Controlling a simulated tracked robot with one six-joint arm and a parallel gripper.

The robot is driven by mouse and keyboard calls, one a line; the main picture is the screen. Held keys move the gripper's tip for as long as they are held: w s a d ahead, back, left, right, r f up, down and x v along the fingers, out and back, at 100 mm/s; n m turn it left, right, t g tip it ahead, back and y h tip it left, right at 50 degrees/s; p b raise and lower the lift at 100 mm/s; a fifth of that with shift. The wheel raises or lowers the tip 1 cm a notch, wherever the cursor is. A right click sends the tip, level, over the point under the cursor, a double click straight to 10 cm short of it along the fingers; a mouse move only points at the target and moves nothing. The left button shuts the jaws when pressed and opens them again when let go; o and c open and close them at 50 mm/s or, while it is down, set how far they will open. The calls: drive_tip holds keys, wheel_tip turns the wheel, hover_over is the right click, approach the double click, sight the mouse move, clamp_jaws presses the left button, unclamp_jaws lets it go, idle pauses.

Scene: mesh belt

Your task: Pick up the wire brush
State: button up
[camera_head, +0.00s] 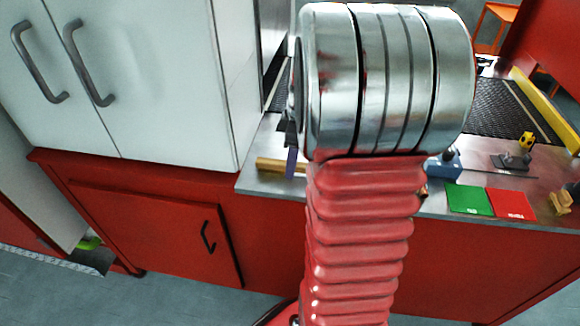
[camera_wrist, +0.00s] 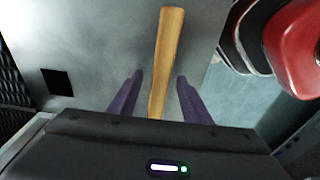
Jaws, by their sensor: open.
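The wire brush shows as a long tan wooden handle in the wrist view (camera_wrist: 167,50); no bristles can be made out. In the head view the handle (camera_head: 268,164) lies on the metal counter near its front edge, its right part hidden behind my arm. My gripper (camera_wrist: 160,77) is open, with one purple finger on each side of the handle and a gap on both sides. In the head view one purple finger (camera_head: 292,162) shows at the handle; the rest is mostly hidden by my arm.
A white cabinet (camera_head: 165,70) stands close to the left of the handle. Right of my arm on the counter (camera_head: 400,190) are a blue-grey block (camera_head: 443,165), a green card (camera_head: 468,199), a red card (camera_head: 510,204) and a yellow-topped tool (camera_head: 518,153). A dark mesh belt (camera_head: 500,105) lies behind.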

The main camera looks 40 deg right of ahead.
drive_tip(key=shift+c, duration=0.6)
clamp_jaws()
wheel_tip(320, 180, up, 11)
drive_tip(key=shift+f, duration=0.2)
idle(0.6)
drive_tip(key=c, duration=0.5)
unclamp_jaws()
drive_tip(key=shift+c, duration=0.2)
drive_tip(key=c, duration=0.4)
drive_tip(key=shift+o, duration=0.2)
